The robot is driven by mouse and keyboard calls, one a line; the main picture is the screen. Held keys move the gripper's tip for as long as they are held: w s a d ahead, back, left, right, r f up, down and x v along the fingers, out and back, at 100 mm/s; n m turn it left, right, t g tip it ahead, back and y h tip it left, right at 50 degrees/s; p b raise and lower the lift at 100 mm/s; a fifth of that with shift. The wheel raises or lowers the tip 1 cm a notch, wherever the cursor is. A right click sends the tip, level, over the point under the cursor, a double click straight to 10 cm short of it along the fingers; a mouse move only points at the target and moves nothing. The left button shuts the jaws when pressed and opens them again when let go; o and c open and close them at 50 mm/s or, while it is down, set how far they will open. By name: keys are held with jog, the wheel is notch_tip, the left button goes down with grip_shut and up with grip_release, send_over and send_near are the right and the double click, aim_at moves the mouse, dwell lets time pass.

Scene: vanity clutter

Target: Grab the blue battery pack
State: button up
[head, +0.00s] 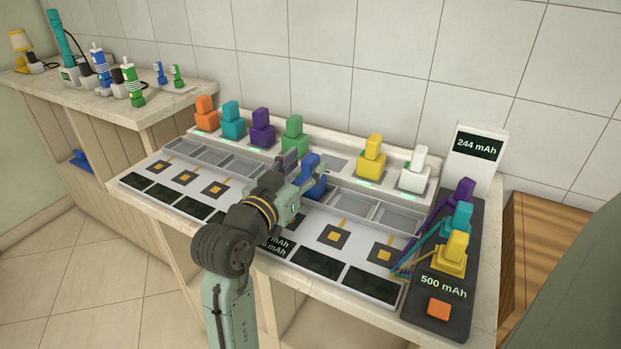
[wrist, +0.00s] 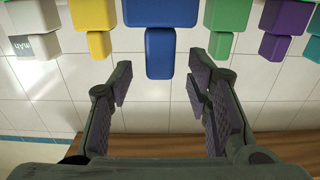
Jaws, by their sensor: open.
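The blue battery pack (head: 314,180) stands in the middle of the console, partly hidden behind my gripper in the head view. It has a wide block with a narrower block on top. In the wrist view the blue pack (wrist: 160,45) hangs upside down at the top centre, its narrower block in line with the gap between my fingers. My gripper (head: 304,171) is open and empty, just in front of the pack. In the wrist view the gripper (wrist: 158,88) shows both fingers spread wide, with one on each side of the narrow block. I cannot tell the exact depth between them.
Behind stand orange (head: 206,114), teal (head: 233,120), purple (head: 262,128), green (head: 294,133), yellow (head: 371,158) and white (head: 414,170) packs. At right, a dark charging strip (head: 440,312) holds more packs and wires. A side counter (head: 150,103) holds toothbrushes.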

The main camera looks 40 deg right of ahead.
jog(key=shift+x, duration=1.55)
jog(key=shift+c, duration=0.2)
grip_shut()
jog(key=shift+r, duration=0.1)
